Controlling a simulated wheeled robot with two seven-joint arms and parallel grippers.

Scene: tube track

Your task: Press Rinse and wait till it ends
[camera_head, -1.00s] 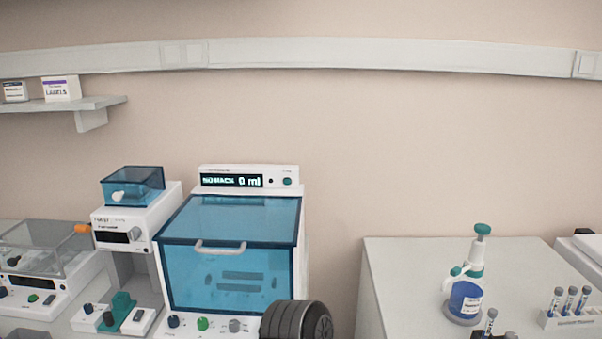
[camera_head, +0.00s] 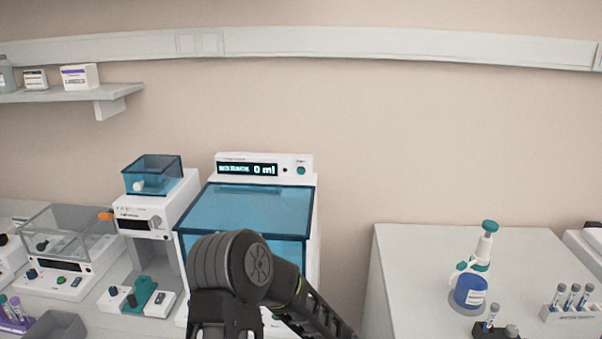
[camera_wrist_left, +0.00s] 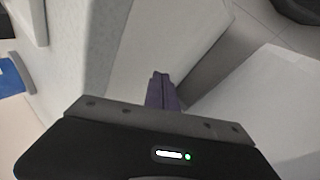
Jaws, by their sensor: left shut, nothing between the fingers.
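The white washer (camera_head: 310,225) with a blue see-through lid (camera_head: 245,206) stands at the centre, its lid down. No Rinse label is legible. My left gripper (camera_wrist_left: 162,93) shows in the left wrist view, purple fingers together and empty, over pale surfaces. It is outside the head view. My right gripper's fingertips are not visible.
Left of the washer stand a small device with a blue cover (camera_head: 153,175) and a clear-lidded box (camera_head: 68,233). A teal-and-white stand (camera_head: 142,294) sits in front. The right bench (camera_head: 420,250) holds a blue bottle (camera_head: 470,291) and a tube rack (camera_head: 570,313). A gap separates the benches.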

